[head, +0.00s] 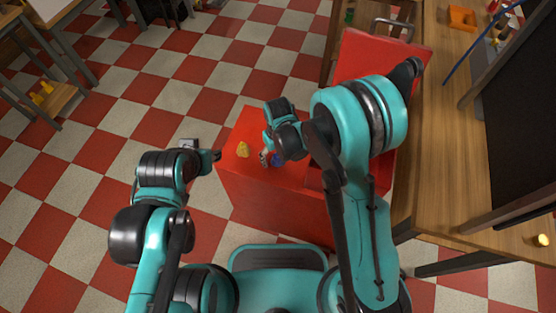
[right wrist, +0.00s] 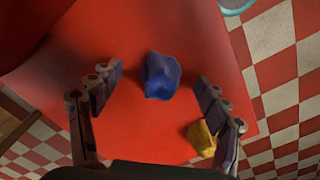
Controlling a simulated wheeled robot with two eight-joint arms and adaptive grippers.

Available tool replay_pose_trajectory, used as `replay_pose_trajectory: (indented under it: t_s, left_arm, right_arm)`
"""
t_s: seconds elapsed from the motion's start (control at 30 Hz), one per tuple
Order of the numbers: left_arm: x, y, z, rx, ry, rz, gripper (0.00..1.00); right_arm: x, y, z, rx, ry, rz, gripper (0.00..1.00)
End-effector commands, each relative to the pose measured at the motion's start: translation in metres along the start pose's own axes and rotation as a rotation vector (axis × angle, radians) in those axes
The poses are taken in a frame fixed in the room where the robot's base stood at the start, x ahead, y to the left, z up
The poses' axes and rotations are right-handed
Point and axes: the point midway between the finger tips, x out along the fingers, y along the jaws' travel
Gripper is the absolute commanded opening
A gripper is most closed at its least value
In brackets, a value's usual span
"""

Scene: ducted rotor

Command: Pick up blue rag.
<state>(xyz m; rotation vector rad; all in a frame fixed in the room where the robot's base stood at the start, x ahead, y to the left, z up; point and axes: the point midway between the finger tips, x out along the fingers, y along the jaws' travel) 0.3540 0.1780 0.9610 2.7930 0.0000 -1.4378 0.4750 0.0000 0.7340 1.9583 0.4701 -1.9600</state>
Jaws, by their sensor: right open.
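The blue rag (right wrist: 162,76) lies crumpled on the red surface in the right wrist view, just beyond and between my right fingers. In the head view the blue rag (head: 277,160) is partly hidden by my right gripper (head: 270,158). My right gripper is open and empty, above and close to the rag; its fingers stand wide on both sides in the wrist view. My left gripper (head: 213,155) is off to the left of the red cabinet in the head view; its jaws are too small to read.
A yellow rag (head: 243,149) lies on the red cabinet (head: 275,210), left of the blue one; it also shows near the right finger in the wrist view (right wrist: 202,139). A wooden workbench (head: 440,150) stands at the right. Checkered floor is open at the left.

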Motion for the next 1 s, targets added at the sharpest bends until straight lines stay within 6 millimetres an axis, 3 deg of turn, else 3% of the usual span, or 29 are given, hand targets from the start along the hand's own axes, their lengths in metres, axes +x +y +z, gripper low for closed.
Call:
replay_pose_trajectory:
  t_s: [0.13,0.17,0.33,0.37,0.43,0.47,0.73,1.0]
  left_arm:
    - [-0.001,0.0,-0.001,0.0,0.0,0.0,0.33]
    - [-0.001,0.0,-0.001,0.0,0.0,0.0,0.33]
    - [-0.001,0.0,-0.001,0.0,0.0,0.0,0.33]
    - [-0.001,0.0,-0.001,0.0,0.0,0.0,0.33]
    - [-0.001,0.0,-0.001,0.0,0.0,0.0,0.33]
    - [-0.001,0.0,-0.001,0.0,0.0,0.0,0.33]
    - [-0.004,0.0,-0.003,0.0,0.0,0.0,0.33]
    - [-0.025,0.0,-0.018,0.0,0.0,0.0,0.33]
  right_arm:
    - [-0.002,0.0,0.0,0.0,0.0,0.0,0.76]
    - [-0.002,0.0,0.0,0.0,0.0,0.0,0.7]
    - [-0.002,0.0,0.0,0.0,0.0,0.0,0.26]
    - [-0.002,0.0,0.0,0.0,0.0,0.0,0.23]
    - [-0.002,0.0,0.0,0.0,0.0,0.0,0.23]
    - [-0.002,0.0,0.0,0.0,0.0,0.0,0.18]
    - [-0.01,0.0,0.0,0.0,0.0,0.0,0.18]
    - [-0.065,0.0,0.0,0.0,0.0,0.0,0.18]
